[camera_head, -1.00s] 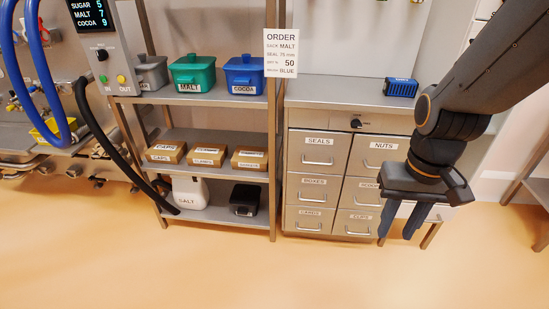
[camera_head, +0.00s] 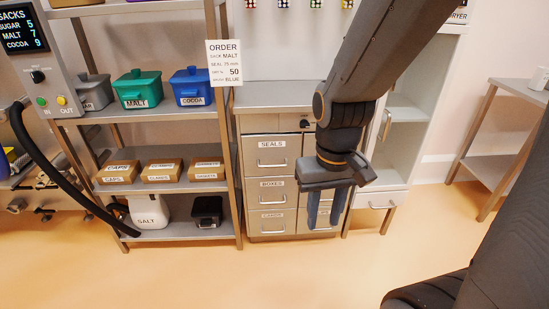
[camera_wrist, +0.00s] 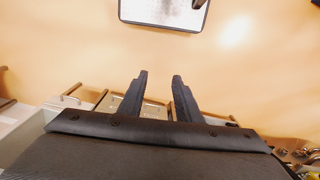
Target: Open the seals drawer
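The seals drawer (camera_head: 272,156) is the top left drawer of a grey metal cabinet (camera_head: 285,95). It is shut, with a "SEALS" label and a bar handle (camera_head: 272,164) on its front. My gripper (camera_head: 325,226) hangs fingers down in front of the cabinet's right column, to the right of and lower than the seals drawer. It hides most of the right drawers. In the wrist view my gripper (camera_wrist: 160,78) has its two fingers apart with nothing between them.
Below are the boxes drawer (camera_head: 272,191) and the lowest left drawer (camera_head: 272,222), both shut. A shelf rack (camera_head: 236,200) with bins stands left of the cabinet. A white cupboard (camera_head: 411,120) stands to the right. The orange floor (camera_head: 230,280) in front is clear.

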